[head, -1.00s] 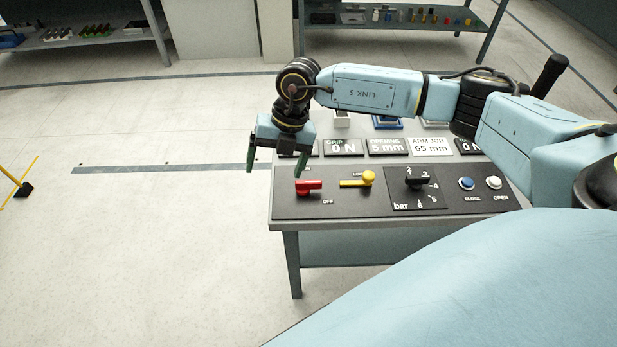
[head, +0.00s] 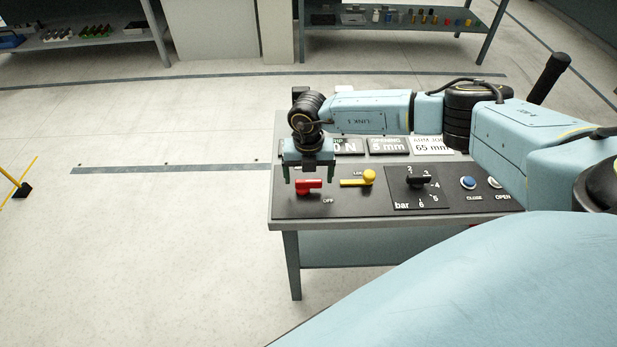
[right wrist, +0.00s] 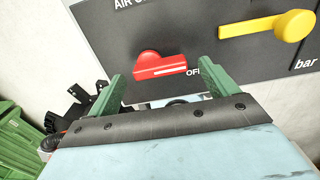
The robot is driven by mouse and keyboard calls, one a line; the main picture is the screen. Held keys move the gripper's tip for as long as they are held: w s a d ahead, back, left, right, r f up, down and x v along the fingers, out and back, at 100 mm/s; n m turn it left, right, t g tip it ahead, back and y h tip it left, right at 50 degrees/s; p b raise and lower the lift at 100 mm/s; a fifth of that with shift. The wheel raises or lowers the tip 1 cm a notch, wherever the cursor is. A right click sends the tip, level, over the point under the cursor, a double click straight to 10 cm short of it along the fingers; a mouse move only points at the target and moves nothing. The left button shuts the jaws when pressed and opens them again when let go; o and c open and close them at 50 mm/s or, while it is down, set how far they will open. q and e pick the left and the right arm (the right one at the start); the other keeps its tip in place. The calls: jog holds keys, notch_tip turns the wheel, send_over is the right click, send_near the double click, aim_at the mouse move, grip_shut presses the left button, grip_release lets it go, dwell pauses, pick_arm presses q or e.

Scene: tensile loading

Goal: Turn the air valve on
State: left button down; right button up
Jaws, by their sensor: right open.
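The red valve handle (head: 309,186) sits at the left end of the dark control panel (head: 347,207), near the OFF label. In the right wrist view the red handle (right wrist: 160,65) lies sideways, its right end by the "OFF" lettering. My right gripper (head: 308,180) is open just above and around the red handle in the head view. In the right wrist view its green fingers (right wrist: 165,75) stand apart, one on each side of the handle, with no clear contact. My left gripper is not in view.
A yellow lever (head: 360,180) sits just right of the red handle. Farther right are a black pressure knob (head: 418,176), a blue CLOSE button (head: 468,182) and a white OPEN button (head: 494,182). Display plates stand behind.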

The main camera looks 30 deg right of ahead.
jog(key=shift+f, duration=0.55)
jog(key=c, duration=1)
